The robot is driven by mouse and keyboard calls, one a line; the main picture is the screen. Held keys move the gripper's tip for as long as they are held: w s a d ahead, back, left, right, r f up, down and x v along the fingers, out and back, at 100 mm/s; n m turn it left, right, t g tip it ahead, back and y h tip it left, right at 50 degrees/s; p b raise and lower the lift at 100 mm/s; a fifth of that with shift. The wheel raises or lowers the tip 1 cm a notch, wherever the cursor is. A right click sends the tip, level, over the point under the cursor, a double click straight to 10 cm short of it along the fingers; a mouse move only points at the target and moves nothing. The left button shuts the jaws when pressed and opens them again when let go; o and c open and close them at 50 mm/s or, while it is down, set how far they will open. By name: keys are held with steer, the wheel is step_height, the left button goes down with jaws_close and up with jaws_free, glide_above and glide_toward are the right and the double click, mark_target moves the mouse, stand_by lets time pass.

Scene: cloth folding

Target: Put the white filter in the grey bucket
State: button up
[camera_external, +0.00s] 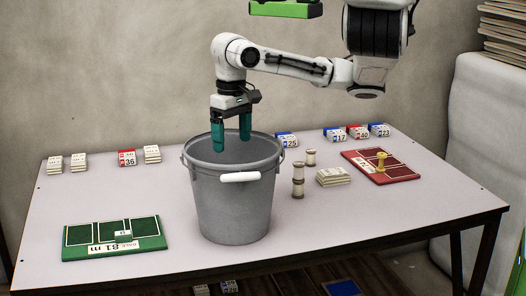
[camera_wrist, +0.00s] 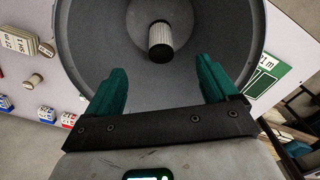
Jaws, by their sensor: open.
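The grey bucket (camera_external: 235,210) stands upright near the middle of the table. Its inside wall (camera_wrist: 85,45) fills much of the wrist view. A pale ribbed cylinder with a dark end, apparently the white filter (camera_wrist: 160,36), is inside the bucket in the wrist view. The bucket wall hides it in the external view. My gripper (camera_external: 231,145) points down at the bucket's mouth, with its teal fingertips at about rim height. In the wrist view my gripper (camera_wrist: 160,80) is open, with the fingers wide apart and nothing between them. The cylinder shows beyond the fingertips, apart from them.
A green board (camera_external: 115,236) lies front left, a red board (camera_external: 400,169) at right. Several small labelled blocks (camera_external: 127,158) line the back.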

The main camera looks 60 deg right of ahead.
stand_by(0.6)
step_height(320, 180, up, 7)
steer(key=p, duration=0.7)
